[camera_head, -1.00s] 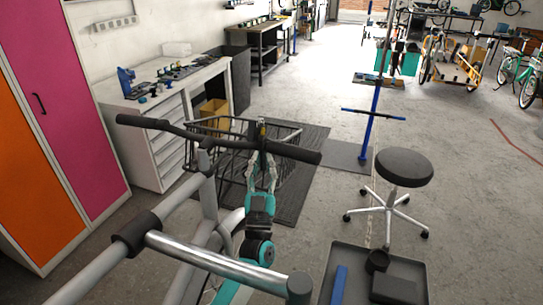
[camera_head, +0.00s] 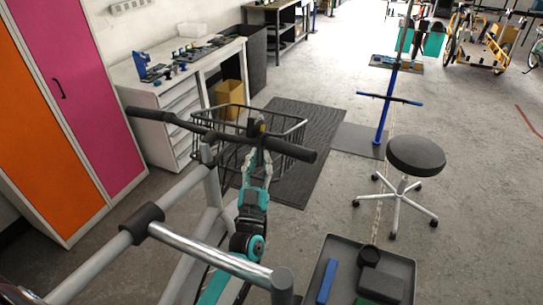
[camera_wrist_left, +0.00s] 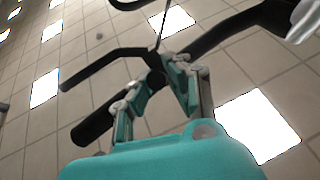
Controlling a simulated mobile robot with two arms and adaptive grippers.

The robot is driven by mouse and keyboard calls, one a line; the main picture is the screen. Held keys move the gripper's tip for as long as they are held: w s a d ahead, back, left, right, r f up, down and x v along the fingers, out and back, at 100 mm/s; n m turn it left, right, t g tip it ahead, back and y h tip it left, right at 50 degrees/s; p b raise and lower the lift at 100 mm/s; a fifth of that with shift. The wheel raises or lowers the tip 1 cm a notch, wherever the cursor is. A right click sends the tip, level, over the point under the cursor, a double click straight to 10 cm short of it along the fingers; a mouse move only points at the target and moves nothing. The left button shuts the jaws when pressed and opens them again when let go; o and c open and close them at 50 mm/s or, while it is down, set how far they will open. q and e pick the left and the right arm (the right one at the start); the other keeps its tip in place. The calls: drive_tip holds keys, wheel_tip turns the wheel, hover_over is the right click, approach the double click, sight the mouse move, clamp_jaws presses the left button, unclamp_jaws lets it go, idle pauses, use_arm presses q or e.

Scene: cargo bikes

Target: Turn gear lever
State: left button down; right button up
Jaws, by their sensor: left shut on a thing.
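A bike's dark handlebar (camera_head: 205,133) crosses the head view, with black grips at both ends; it also shows in the left wrist view (camera_wrist_left: 106,116). My teal left gripper (camera_head: 260,142) reaches up from below to the handlebar, just inside the grip on the right. Its fingers (camera_wrist_left: 164,74) close around a small black part there, which seems to be the gear lever (camera_head: 257,126). The fingers hide most of the lever, so its angle cannot be told. My right gripper is not in view.
A wire basket (camera_head: 291,123) sits behind the handlebar. Grey tubes with a chrome bar (camera_head: 205,253) cross the foreground. A tray (camera_head: 398,262) with parts and a black stool (camera_head: 416,154) stand at right. A drawer workbench (camera_head: 160,94) is at back left.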

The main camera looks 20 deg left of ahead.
use_arm(q)
drive_tip(key=shift+d, duration=0.1)
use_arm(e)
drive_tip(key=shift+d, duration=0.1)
use_arm(q)
drive_tip(key=c, duration=1.4)
unclamp_jaws()
drive_tip(key=shift+d, duration=0.1)
drive_tip(key=shift+o, duration=0.3)
drive_tip(key=shift+s, duration=0.15)
drive_tip(key=shift+s+f, duration=0.25)
drive_tip(key=shift+s, duration=0.1)
drive_tip(key=v, duration=1.1)
drive_tip(key=shift+r, duration=0.2)
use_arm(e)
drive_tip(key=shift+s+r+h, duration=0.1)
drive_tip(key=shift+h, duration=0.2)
use_arm(q)
drive_tip(key=shift+s+d, duration=0.1)
drive_tip(key=shift+d, duration=0.05)
